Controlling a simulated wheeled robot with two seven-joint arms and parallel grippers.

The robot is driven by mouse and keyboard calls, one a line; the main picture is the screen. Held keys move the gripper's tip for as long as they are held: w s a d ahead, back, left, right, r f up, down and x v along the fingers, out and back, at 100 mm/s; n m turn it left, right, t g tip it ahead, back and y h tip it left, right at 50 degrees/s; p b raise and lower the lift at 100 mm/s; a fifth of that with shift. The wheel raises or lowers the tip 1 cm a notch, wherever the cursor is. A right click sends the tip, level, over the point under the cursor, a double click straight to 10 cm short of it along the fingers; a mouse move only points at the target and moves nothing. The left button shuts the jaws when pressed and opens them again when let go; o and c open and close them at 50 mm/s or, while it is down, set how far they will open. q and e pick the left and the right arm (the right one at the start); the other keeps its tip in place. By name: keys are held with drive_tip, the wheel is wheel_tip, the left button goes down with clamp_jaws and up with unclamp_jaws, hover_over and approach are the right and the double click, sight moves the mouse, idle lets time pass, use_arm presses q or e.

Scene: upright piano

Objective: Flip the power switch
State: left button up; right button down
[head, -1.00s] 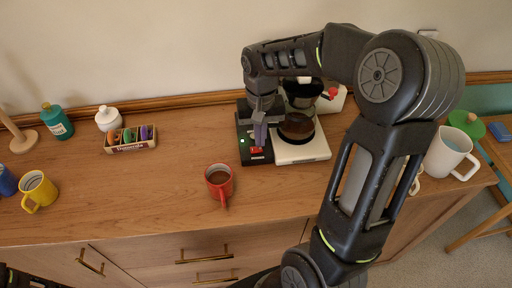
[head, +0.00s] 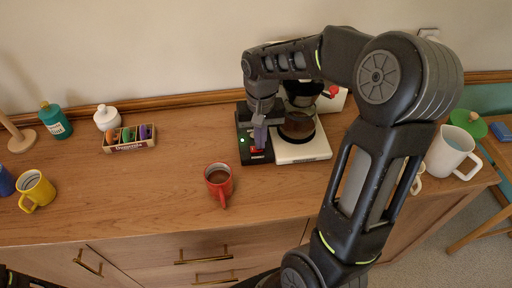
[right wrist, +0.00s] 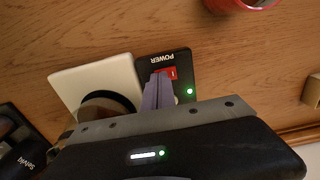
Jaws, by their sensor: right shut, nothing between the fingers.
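The coffee maker (head: 302,150) stands at the back of the wooden counter, with a glass pot on its white plate. A black panel along its left side carries the red power switch (head: 257,153) and a lit green light. In the right wrist view the red switch (right wrist: 172,73) shows beside the word POWER. My right gripper (head: 260,143) is shut and empty, its fingertips pointing down over the panel. Its fingers (right wrist: 158,92) partly cover the switch in the wrist view; I cannot tell whether they touch it. My left gripper is not in view.
A red mug (head: 218,183) stands in front of the panel. A box of doughnuts (head: 130,138), a yellow mug (head: 37,190) and jars stand at the left. A large white mug (head: 450,151) stands at the right. The middle-left counter is clear.

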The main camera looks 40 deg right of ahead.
drive_tip(key=shift+f, duration=0.25)
drive_tip(key=shift+r, duration=0.1)
wheel_tip(320, 180, up, 7)
drive_tip(key=p, duration=0.5)
idle(0.8)
